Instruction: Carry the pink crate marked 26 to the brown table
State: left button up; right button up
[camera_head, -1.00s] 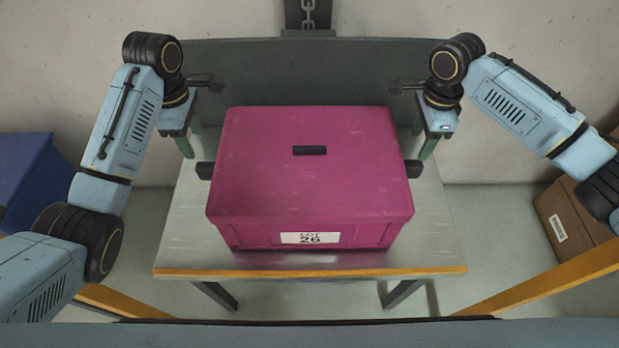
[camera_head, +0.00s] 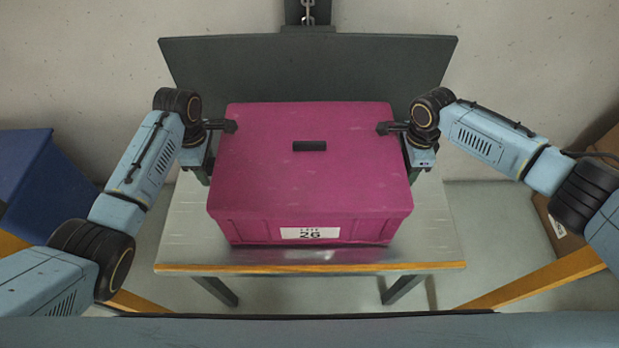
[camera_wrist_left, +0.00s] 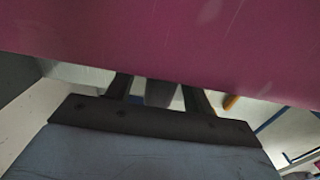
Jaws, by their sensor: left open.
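The pink crate marked 26 (camera_head: 310,180) stands closed on a grey metal table (camera_head: 185,235) with an orange front edge. Its label faces me and a black grip sits on its lid. My left gripper (camera_head: 206,174) is at the crate's left side, low beside the wall. In the left wrist view its open fingers (camera_wrist_left: 158,90) reach under the pink rim, with a dark piece, apparently the side handle, between them. My right gripper (camera_head: 420,162) is at the crate's right side, its fingers mostly hidden. No brown table shows.
A dark grey panel (camera_head: 270,75) stands behind the table, with a chain above it. A blue bin (camera_head: 45,185) is at the left and a cardboard box (camera_head: 562,225) at the right. Bare table surface shows around the crate.

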pick_arm(q)
jog(key=shift+f, duration=0.75)
pick_arm(e)
jog(key=shift+f, duration=0.75)
pick_arm(q)
jog(key=shift+c, duration=0.2)
pick_arm(e)
jog(key=shift+c, duration=0.2)
pick_arm(q)
grip_shut()
pick_arm(e)
grip_shut()
jog(key=shift+w+r, duration=0.1)
